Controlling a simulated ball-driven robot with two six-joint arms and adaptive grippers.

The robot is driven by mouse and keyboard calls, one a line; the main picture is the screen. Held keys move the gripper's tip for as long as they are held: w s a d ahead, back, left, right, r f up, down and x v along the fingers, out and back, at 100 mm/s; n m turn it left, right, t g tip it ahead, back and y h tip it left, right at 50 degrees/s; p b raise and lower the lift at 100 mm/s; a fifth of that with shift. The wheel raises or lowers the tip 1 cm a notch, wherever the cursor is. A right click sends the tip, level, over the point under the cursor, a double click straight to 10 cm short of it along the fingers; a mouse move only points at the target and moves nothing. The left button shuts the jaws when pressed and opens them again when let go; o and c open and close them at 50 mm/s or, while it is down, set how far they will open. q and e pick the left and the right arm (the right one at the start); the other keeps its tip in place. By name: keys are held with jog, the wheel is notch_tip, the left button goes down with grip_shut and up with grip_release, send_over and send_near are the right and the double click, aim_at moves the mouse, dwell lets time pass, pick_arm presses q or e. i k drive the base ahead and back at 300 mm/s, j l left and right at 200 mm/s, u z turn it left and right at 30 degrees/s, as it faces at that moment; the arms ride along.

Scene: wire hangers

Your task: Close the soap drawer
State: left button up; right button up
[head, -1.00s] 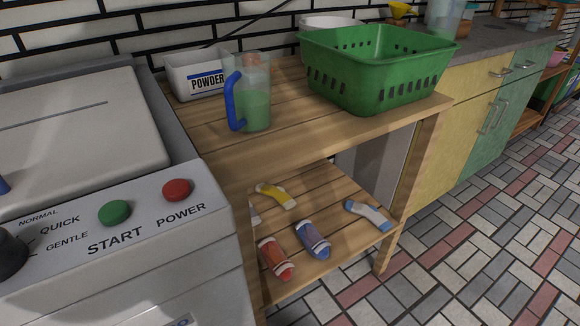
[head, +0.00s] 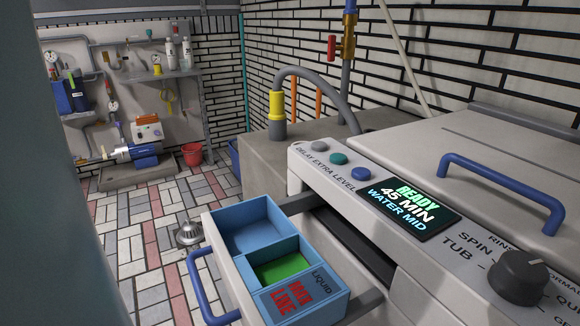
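The soap drawer (head: 236,292) is pulled out from the front of the washing machine. It holds a blue tray (head: 252,212) with several compartments. The far compartment looks empty, and one nearer compartment holds green liquid (head: 283,268). The near part is marked "MAX LINE" and "LIQUID". A blue handle (head: 198,290) is on the drawer's front, at the left. A dark slot (head: 352,246) shows in the machine behind the drawer. Neither of my grippers is in view.
The machine's panel has a lit screen (head: 408,207) and a dark knob (head: 517,277). A blue lid handle (head: 503,186) stands on top. A metal object (head: 188,233) is on the tiled floor left of the drawer. Open floor (head: 130,235) lies beyond.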

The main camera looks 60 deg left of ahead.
aim_at(271, 274)
jog(key=u, duration=1.95)
